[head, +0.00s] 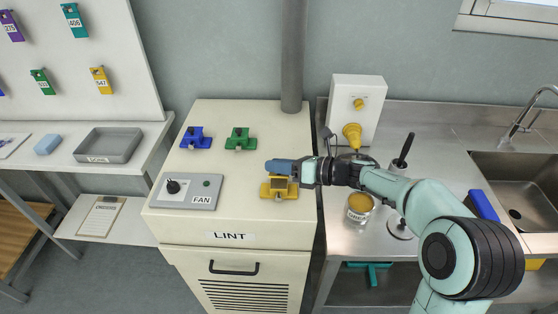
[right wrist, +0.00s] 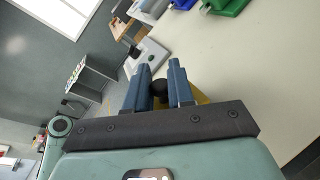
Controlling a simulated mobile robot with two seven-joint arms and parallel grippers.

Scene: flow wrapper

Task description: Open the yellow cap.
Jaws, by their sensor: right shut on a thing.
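The yellow cap (head: 279,191) sits on top of the cream LINT cabinet, near its right edge. My right gripper (head: 272,166) comes in from the right above it, with its blue fingers over the cap's top and hiding part of it. In the right wrist view, a dark round piece (right wrist: 159,89) lies between the two fingers (right wrist: 158,76), and some yellow of the cap (right wrist: 202,98) shows behind the right finger. The gripper is shut on the cap; the exact contact is partly hidden. My left gripper is not in view.
A blue cap (head: 195,138) and a green cap (head: 240,139) sit behind on the cabinet top (head: 228,110). A grey FAN panel (head: 186,192) with a black knob is at left. A tin (head: 359,208) and a dark-handled tool (head: 403,150) stand on the steel counter at right.

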